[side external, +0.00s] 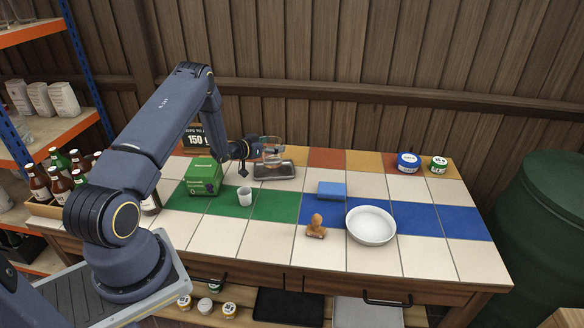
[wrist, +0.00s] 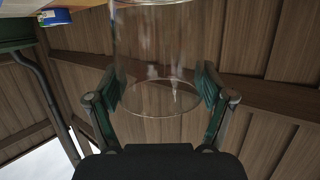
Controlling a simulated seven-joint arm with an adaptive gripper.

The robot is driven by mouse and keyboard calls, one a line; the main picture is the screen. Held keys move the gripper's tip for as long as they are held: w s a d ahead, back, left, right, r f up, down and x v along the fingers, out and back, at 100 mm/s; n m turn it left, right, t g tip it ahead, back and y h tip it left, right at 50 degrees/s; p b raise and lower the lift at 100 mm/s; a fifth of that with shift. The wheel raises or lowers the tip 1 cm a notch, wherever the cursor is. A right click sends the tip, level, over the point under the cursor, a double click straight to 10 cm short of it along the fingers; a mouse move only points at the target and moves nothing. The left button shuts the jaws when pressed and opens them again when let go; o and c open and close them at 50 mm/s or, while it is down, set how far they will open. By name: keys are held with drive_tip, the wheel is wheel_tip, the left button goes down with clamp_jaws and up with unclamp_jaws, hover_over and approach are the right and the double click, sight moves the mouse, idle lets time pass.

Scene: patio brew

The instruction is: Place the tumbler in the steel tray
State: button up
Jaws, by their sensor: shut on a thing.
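My gripper (side external: 262,149) is shut on a clear glass tumbler (side external: 274,152), which it holds near the back of the tiled table. In the wrist view the tumbler (wrist: 155,50) is between the two green-padded fingers of my gripper (wrist: 160,88), with its round rim showing. The steel tray (side external: 274,178) is a dark, shallow rectangle at the back of the table. The tumbler appears over the tray in the side view. I cannot tell whether its base touches the tray.
A green box (side external: 203,177) and a small pale cup (side external: 245,197) stand left of and in front of the tray. A blue block (side external: 332,190), wooden figure (side external: 316,228) and white bowl (side external: 370,226) are to the right. Two tins (side external: 408,162) stand at the back right.

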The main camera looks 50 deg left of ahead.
drive_tip(key=shift+w+a+f, duration=0.1)
drive_tip(key=shift+w+f, duration=0.15)
drive_tip(key=shift+f, duration=0.05)
drive_tip(key=shift+w+a+f, duration=0.1)
drive_tip(key=shift+f, duration=1.5)
drive_tip(key=shift+f, duration=0.1)
drive_tip(key=o, duration=1.3)
drive_tip(key=shift+f, duration=0.1)
drive_tip(key=shift+c, duration=0.2)
